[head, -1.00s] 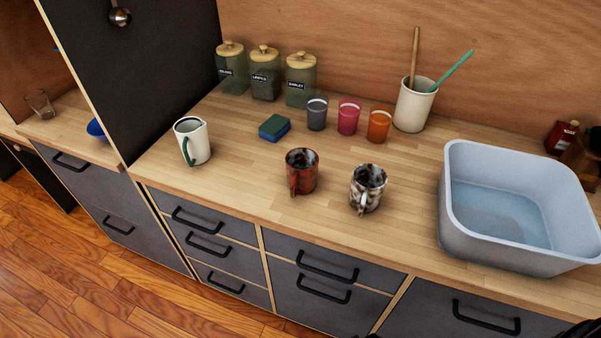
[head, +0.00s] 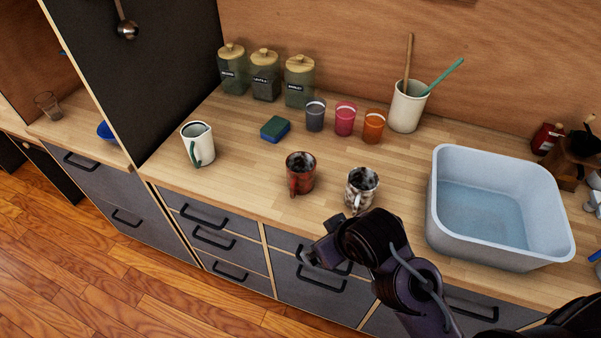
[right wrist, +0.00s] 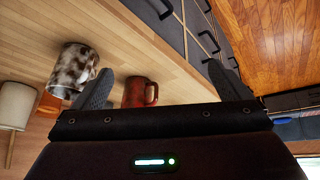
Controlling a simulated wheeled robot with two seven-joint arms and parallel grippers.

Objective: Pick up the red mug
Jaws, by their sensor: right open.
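The red mug (head: 300,173) stands upright on the wooden counter (head: 240,190), with its handle toward the front edge. A brown-and-white mottled mug (head: 361,189) stands just right of it. My right gripper (head: 315,252) is in front of the counter edge, below and apart from both mugs. In the right wrist view, my right gripper (right wrist: 162,85) has its fingers spread wide and nothing between them. There the red mug (right wrist: 134,93) shows beyond the fingers, near the left one, and the mottled mug (right wrist: 74,68) lies farther left. My left gripper is not in view.
A white pitcher (head: 197,145) stands left of the red mug. A sponge (head: 275,129), three coloured cups (head: 345,119) and a utensil crock (head: 408,107) stand behind. A pale blue basin (head: 436,205) is at the right. Drawers with black handles (head: 215,240) line the front.

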